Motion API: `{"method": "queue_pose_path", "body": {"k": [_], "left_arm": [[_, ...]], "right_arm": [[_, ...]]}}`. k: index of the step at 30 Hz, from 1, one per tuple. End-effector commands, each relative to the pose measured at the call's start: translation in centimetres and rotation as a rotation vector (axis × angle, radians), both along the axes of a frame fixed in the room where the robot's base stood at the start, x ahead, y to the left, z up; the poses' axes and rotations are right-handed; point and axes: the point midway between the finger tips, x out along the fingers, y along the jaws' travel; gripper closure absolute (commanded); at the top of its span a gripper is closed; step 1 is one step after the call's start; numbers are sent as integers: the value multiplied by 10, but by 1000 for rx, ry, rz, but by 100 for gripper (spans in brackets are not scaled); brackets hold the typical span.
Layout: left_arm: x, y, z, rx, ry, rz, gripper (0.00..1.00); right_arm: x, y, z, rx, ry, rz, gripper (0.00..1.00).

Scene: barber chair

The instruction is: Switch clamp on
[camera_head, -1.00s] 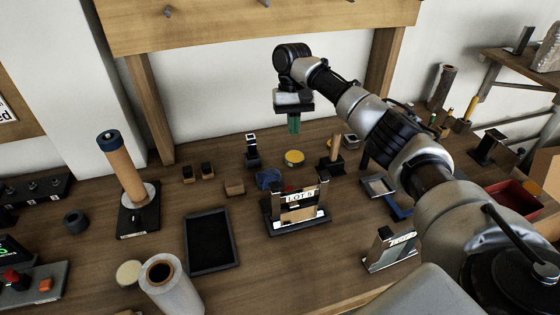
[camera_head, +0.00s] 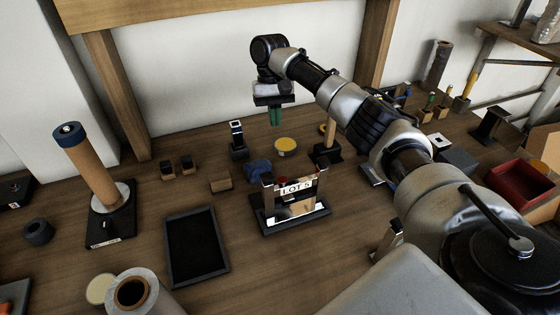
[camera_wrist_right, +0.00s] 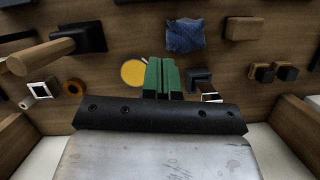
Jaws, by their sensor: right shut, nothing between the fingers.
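My right gripper (camera_head: 275,117) has green fingers pointing down and is shut and empty, held above the back of the workbench. In the wrist view its fingers (camera_wrist_right: 161,76) lie side by side with nothing between them. No clamp switch can be clearly made out. A holder with a "LOT 5" plate (camera_head: 295,188) stands on a black base in front of the gripper and shows a small red part. A small black stand with a silver top (camera_head: 238,139) is left of the gripper; it also shows in the wrist view (camera_wrist_right: 201,78). My left gripper is not in view.
A yellow round tin (camera_head: 286,145) and a blue cloth (camera_head: 258,171) lie near the gripper. A post on a black base (camera_head: 326,151) stands to the right. A black tray (camera_head: 196,246), a tan roll on a stand (camera_head: 90,170) and a white roll (camera_head: 142,291) are at left.

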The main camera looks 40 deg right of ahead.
Motion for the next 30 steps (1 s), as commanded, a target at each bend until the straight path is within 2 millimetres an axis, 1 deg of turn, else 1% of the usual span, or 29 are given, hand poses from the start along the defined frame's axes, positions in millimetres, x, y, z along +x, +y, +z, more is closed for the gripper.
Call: {"method": "queue_pose_path", "body": {"k": [4, 7, 8, 15, 18, 20, 24, 30], "left_arm": [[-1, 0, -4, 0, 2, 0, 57], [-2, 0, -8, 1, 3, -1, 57], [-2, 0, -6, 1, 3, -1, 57], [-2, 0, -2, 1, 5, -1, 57], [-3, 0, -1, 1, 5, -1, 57], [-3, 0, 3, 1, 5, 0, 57], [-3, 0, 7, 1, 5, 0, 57], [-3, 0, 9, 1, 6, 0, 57]], "right_arm": [[-3, 1, -12, 1, 2, 0, 100], [-8, 3, -28, 0, 3, 2, 100], [-10, 3, -32, -1, 4, 1, 100], [-24, 9, -81, -1, 4, 1, 100], [-31, 12, -98, -1, 3, 1, 100], [-39, 15, -96, -2, 0, 3, 100], [-53, 21, -99, -2, 1, 2, 100], [-63, 26, -102, 0, 0, 1, 100]]}}
